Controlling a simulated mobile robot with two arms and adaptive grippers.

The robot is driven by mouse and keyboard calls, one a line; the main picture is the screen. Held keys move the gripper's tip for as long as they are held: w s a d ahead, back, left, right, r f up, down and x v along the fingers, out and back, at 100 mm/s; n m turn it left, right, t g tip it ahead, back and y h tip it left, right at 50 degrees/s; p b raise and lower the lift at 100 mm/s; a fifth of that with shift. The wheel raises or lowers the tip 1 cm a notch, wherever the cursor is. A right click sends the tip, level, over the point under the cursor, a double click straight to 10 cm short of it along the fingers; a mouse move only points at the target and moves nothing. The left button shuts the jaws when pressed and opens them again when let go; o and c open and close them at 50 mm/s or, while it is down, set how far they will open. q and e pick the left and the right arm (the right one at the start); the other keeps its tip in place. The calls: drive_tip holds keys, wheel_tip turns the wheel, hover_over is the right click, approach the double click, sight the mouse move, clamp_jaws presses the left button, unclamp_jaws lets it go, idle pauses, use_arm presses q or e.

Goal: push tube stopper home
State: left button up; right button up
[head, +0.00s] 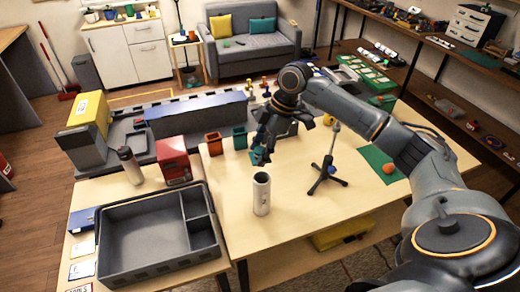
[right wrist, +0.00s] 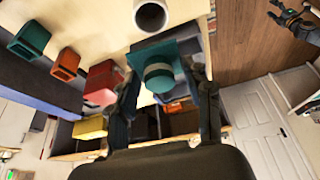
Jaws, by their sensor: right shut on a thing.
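The white tube (head: 262,196) stands upright and open-topped near the front edge of the light wooden table. In the right wrist view the round mouth of the tube (right wrist: 152,14) shows at the top edge. My right gripper (head: 262,155) is above and slightly behind the tube in the head view. It is shut on the teal stopper (right wrist: 159,76), which sits between the fingers in the wrist view. The stopper is apart from the tube. A dark clawed part (right wrist: 297,24), apparently my left gripper, shows at the wrist view's upper right.
A grey divided tray (head: 145,265) lies left of the tube. A red box (head: 173,161), an orange bin (head: 214,143) and a teal bin (head: 239,137) stand behind. A dark tripod stand (head: 327,178) is to the right. Table around the tube is clear.

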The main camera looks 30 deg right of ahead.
drive_tip(key=shift+s+d+r, duration=0.15)
drive_tip(key=shift+r, duration=0.1)
drive_tip(key=shift+d+f, duration=0.15)
drive_tip(key=shift+d, duration=0.05)
drive_tip(key=shift+p, duration=0.4)
drive_tip(key=shift+a, duration=0.1)
drive_tip(key=shift+f+b, duration=0.3)
drive_tip(key=shift+f, duration=0.55)
drive_tip(key=shift+f+b, duration=0.85)
drive_tip(key=shift+f, duration=1.3)
use_arm(q)
drive_tip(key=shift+w+d+f, duration=0.15)
drive_tip(key=shift+d+f, duration=0.3)
drive_tip(key=shift+d, duration=0.3)
drive_tip(key=shift+d+r, duration=0.1)
drive_tip(key=shift+r, duration=0.05)
use_arm(e)
drive_tip(key=shift+r, duration=0.1)
